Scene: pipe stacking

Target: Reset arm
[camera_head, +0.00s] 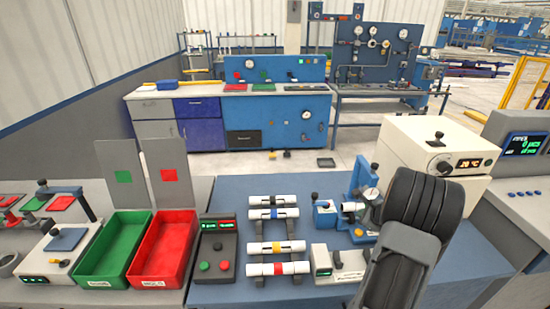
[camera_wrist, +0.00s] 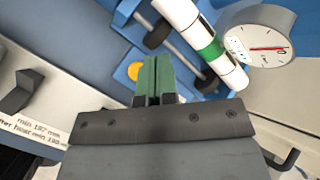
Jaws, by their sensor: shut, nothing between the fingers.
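My gripper (camera_wrist: 158,78) shows in the wrist view with its two green fingers pressed together and nothing between them. A white pipe with a green band (camera_wrist: 211,47) lies slanted beyond the fingertips, on a blue fixture beside a round dial gauge (camera_wrist: 257,46). The fingers look apart from the pipe, though the gap is hard to judge. In the head view my dark arm (camera_head: 408,225) stands at the right and hides the gripper's fingers. The blue fixture (camera_head: 359,235) and its gauge (camera_head: 371,193) stand just left of my arm.
Several white pipes with coloured bands, one yellow-banded (camera_head: 276,248), lie on supports on the blue table. A control box (camera_head: 216,250), a red bin (camera_head: 164,250) and a green bin (camera_head: 112,250) stand further left. A cream machine (camera_head: 437,143) stands behind my arm.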

